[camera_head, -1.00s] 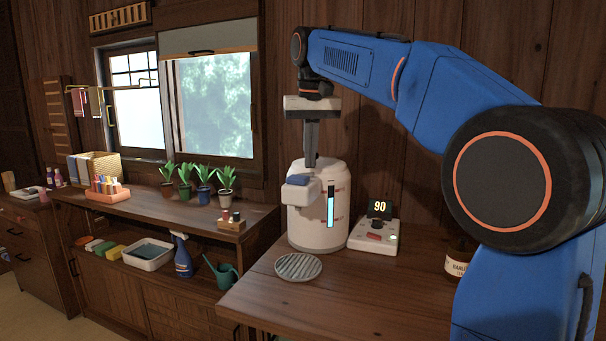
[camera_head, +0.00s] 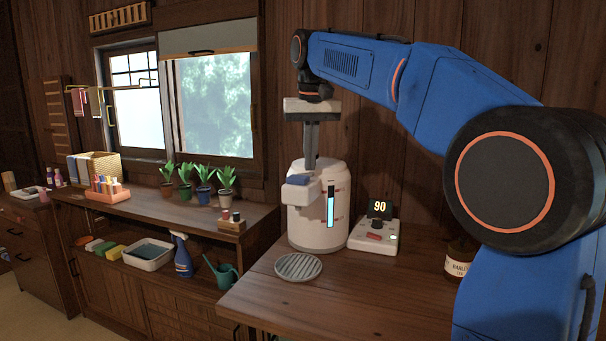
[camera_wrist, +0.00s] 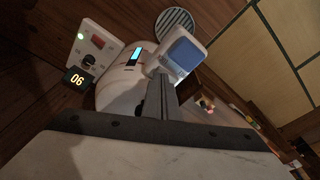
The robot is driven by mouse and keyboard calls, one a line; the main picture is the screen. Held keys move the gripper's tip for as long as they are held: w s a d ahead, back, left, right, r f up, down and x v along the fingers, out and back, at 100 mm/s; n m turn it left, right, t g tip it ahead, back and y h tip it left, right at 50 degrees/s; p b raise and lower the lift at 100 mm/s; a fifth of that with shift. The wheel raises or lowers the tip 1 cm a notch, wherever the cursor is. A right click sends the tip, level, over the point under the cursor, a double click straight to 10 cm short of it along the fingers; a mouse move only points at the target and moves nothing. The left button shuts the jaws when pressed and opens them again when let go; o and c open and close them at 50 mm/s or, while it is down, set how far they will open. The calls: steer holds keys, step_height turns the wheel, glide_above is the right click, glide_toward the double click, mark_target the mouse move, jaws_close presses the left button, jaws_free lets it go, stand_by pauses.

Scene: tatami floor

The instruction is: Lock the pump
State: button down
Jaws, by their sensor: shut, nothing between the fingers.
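The pump is a white pot (camera_head: 306,232) standing upright at the back of the near wooden counter. It has a lit cyan level strip (camera_head: 331,206) on its front and a white spout block with a blue pad (camera_head: 299,180) on top. In the wrist view the blue pad (camera_wrist: 184,55) shows large, just beyond the fingers. My gripper (camera_head: 311,157) points down over the pot's top, behind the blue pad. Its fingers (camera_wrist: 161,92) are together and empty. Whether the fingertips touch the pot's lid cannot be told. The fingers hide part of the lid.
A white control box (camera_head: 374,236) with a display reading 90, a red button and a green light stands right of the pot. A round grey grille (camera_head: 298,267) lies in front. A brown jar (camera_head: 459,259) is at right. The counter's front is clear.

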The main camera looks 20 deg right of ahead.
mark_target(310, 173)
steer(key=shift+f, duration=0.45)
stand_by(0.3)
steer(key=shift+r, duration=0.1)
step_height(310, 173, up, 7)
stand_by(0.9)
